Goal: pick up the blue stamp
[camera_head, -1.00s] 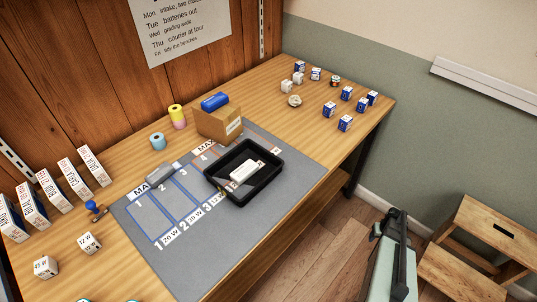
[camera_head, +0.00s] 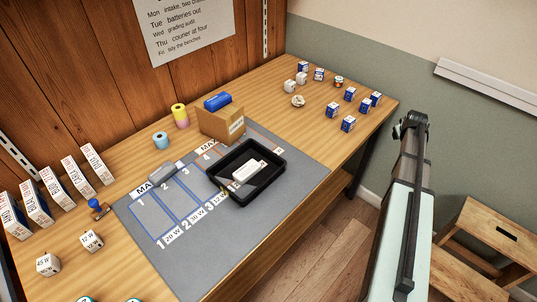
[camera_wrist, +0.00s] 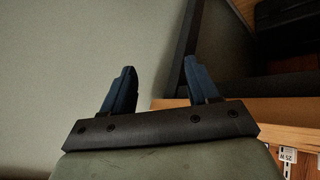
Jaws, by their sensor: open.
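The blue stamp (camera_head: 95,205) stands at the left of the bench, beside the left edge of the grey mat (camera_head: 190,262). It has a round blue handle on a brownish base. My gripper (camera_head: 408,125) is off the right side of the bench, far from the stamp. In the wrist view my gripper (camera_wrist: 155,85) has its two dark blue fingers apart with nothing between them. The stamp does not show in the wrist view.
Tall white boxes (camera_head: 55,187) stand left of the stamp, and small white cubes (camera_head: 92,240) lie in front of it. A black tray (camera_head: 262,195) with a white item sits on the mat. A cardboard box (camera_head: 222,124) stands behind. A wooden stool (camera_head: 490,240) is at the right.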

